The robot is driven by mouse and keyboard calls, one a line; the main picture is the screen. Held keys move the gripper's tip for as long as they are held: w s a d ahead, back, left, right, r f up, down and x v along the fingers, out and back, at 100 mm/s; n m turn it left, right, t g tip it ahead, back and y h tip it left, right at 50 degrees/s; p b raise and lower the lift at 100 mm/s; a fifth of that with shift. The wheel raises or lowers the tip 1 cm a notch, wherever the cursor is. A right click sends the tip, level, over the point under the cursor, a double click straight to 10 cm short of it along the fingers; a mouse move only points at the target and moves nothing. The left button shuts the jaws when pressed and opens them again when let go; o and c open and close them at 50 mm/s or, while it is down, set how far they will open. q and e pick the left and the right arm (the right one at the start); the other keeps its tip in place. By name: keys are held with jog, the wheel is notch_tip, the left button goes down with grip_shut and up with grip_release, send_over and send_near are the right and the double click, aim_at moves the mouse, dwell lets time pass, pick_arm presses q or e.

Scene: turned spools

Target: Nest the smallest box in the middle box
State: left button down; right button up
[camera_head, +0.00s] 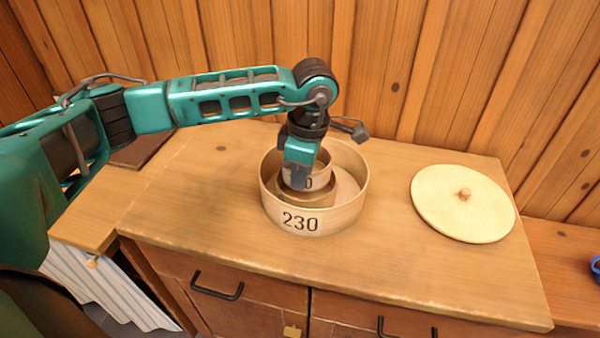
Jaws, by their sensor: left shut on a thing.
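A large round wooden box (318,221) marked 230 stands open on the cabinet top. Inside it, toward its left side, sits a darker round box (310,199), which looks like the middle one. A smaller round box (320,180), its label partly hidden and ending in 0, is at the mouth of the middle box. My left gripper (298,182) points down and is shut on the smallest box, covering its left part. I cannot tell whether the smallest box rests on the bottom of the middle box. My right gripper is not in view.
A round wooden lid (463,203) with a knob lies at the right on the cabinet top (400,270). The front of the top is clear. A plank wall (430,80) stands behind. A blue thing (595,267) shows at the right edge.

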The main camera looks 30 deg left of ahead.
pick_arm(q)
jog(key=shift+f, duration=0.15)
jog(key=shift+f+b, duration=0.5)
jog(key=shift+b, duration=0.1)
jog(key=shift+f+b, duration=0.2)
jog(key=shift+b, duration=0.1)
dwell(0.4)
jog(key=c, duration=0.8)
grip_release()
jog(key=shift+r, duration=0.15)
dwell(0.4)
jog(key=shift+r+p, duration=0.45)
jog(key=shift+r, duration=0.2)
jog(key=shift+r, duration=0.1)
